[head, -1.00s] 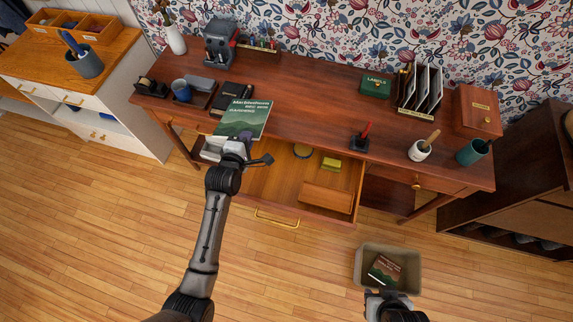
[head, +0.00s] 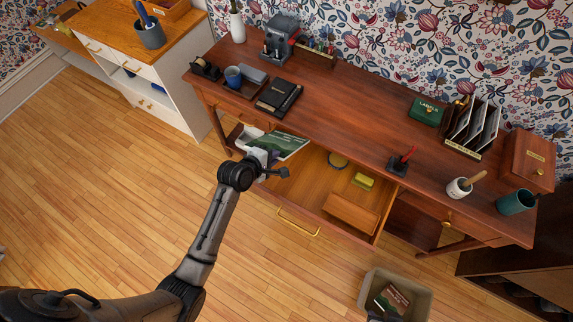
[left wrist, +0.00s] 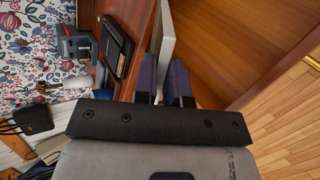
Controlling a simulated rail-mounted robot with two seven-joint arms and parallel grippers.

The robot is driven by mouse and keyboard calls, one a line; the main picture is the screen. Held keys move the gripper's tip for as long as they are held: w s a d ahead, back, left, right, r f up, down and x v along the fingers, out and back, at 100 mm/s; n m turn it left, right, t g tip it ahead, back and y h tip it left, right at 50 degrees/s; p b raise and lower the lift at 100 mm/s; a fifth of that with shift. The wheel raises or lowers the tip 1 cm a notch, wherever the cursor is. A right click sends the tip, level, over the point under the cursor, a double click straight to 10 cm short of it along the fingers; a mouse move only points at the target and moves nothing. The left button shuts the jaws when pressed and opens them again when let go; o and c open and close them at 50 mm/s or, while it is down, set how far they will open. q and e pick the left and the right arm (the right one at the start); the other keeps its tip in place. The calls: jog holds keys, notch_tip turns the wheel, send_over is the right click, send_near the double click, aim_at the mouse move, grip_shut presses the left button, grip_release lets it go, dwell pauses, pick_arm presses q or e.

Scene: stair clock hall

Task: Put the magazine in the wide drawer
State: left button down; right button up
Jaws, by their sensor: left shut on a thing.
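The magazine (head: 284,146), with a green landscape cover, is at the desk's front edge over the far left part of the wide drawer (head: 308,180). The drawer is pulled open. My left gripper (head: 258,160) is shut on the magazine's near edge. In the left wrist view the magazine (left wrist: 166,40) stands edge-on between my finger pads (left wrist: 165,85), beside the wooden drawer interior (left wrist: 215,40). I cannot tell whether its lower edge is below the drawer rim. Only a dark sliver of my right gripper (head: 384,318) shows at the bottom edge.
A black notebook (head: 278,97) lies on the desk above the magazine. A bin (head: 418,295) with a book stands on the floor. The desk's middle is clear.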

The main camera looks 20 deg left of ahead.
aim_at(287, 144)
pick_arm(q)
jog(key=w+d+f+b, duration=0.1)
jog(key=w+f+b, duration=0.2)
jog(key=f, duration=0.8)
jog(key=shift+w, duration=0.4)
jog(key=shift+f, duration=0.1)
jog(key=c, duration=1.2)
grip_release()
